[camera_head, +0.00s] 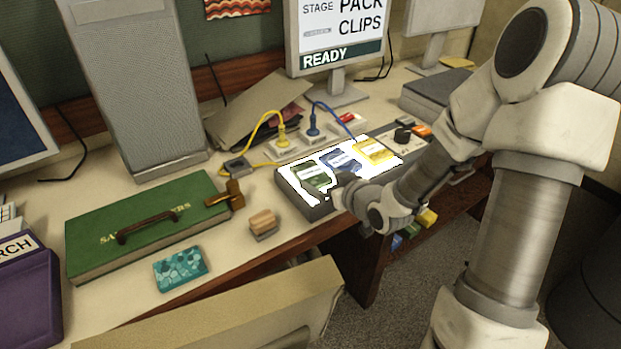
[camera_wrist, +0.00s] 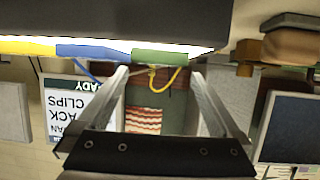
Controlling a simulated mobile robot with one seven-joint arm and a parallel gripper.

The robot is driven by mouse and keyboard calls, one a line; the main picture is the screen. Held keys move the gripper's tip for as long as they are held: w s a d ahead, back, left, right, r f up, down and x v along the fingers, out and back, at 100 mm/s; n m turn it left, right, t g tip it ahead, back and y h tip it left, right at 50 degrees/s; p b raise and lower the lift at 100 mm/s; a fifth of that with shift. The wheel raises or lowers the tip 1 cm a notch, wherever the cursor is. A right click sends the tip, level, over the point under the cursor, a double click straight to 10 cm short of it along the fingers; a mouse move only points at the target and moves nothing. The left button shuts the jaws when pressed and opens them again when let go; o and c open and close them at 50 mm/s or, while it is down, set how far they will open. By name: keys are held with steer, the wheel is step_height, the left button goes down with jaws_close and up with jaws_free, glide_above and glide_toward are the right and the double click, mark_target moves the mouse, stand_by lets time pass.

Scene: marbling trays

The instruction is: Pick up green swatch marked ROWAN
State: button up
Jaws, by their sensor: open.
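The green swatch (camera_head: 311,177) lies at the left end of a bright lit panel (camera_head: 293,190) on the desk; its label is too small to read. A blue swatch (camera_head: 341,160) and a yellow swatch (camera_head: 376,151) lie to its right. My gripper (camera_head: 338,188) is at the panel's front edge, close to the green swatch, and partly hidden by its own wrist. In the wrist view, the green swatch (camera_wrist: 166,57) shows between the two spread fingers of my gripper (camera_wrist: 160,72). The fingers hold nothing, and I cannot tell whether they touch the swatch.
A green case (camera_head: 150,225), a small wooden block (camera_head: 263,223) and a teal patterned box (camera_head: 180,268) stand left of the panel. Yellow and blue cables (camera_head: 312,128) plug in behind it. A monitor (camera_head: 335,40) stands at the back.

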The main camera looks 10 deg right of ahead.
mark_target(311, 173)
steer(key=shift+x, duration=2.75)
steer(key=shift+w+d+r, duration=0.1)
steer(key=shift+r, duration=0.05)
steer(key=c, duration=1.1)
